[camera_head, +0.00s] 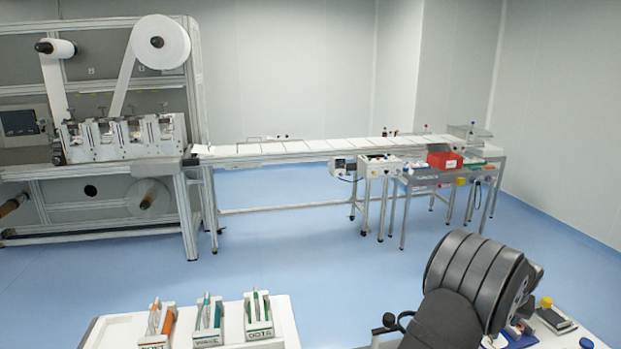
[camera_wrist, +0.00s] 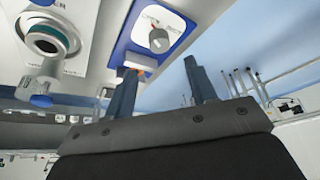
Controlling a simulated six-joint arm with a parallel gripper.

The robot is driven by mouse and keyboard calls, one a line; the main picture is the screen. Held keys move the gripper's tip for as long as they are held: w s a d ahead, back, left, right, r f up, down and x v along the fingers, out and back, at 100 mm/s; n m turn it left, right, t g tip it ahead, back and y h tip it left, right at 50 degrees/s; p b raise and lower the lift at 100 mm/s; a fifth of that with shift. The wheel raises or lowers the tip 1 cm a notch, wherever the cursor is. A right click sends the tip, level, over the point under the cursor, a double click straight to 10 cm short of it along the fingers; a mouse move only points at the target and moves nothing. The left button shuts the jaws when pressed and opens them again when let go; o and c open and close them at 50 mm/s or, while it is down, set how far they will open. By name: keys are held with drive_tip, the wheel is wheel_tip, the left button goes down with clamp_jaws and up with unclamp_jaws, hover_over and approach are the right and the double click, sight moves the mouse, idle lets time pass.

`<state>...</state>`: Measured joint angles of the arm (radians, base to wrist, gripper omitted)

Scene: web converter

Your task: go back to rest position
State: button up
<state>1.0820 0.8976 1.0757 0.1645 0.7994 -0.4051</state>
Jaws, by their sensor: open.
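My gripper (camera_wrist: 161,65) shows in the wrist view with its two dark fingers spread apart and nothing visible between them. A blue-and-white panel with a round grey knob (camera_wrist: 159,40) is just above the left finger, close to its tip. Whether that finger touches the panel cannot be told. In the head view my dark arm fills the lower right, and my gripper does not show there.
A white table (camera_head: 125,328) holds labelled racks (camera_head: 208,325) at the front. The conveyor (camera_head: 290,150) and the roll machine (camera_head: 110,140) stand behind. Blue floor (camera_head: 290,245) between is clear.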

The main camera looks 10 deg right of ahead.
drive_tip(key=v, duration=0.9)
drive_tip(key=x, duration=1.7)
drive_tip(key=shift+f, duration=0.15)
drive_tip(key=shift+m, duration=0.6)
drive_tip(key=shift+m+g+h, duration=0.4)
drive_tip(key=shift+m, duration=0.4)
drive_tip(key=shift+r, duration=0.4)
drive_tip(key=v, duration=1.8)
drive_tip(key=shift+s+a+f+m+g+y, duration=0.25)
drive_tip(key=shift+s+a+f+m+y, duration=0.15)
drive_tip(key=shift+a+m, duration=0.35)
drive_tip(key=shift+s+a+f+m+g+y, duration=0.3)
drive_tip(key=shift+s+a+m+y, duration=0.2)
drive_tip(key=shift+a+m, duration=0.2)
drive_tip(key=shift+s+a+f+m+g+y, duration=0.3)
drive_tip(key=shift+s+a+m+y, duration=0.15)
drive_tip(key=shift+a+m, duration=0.25)
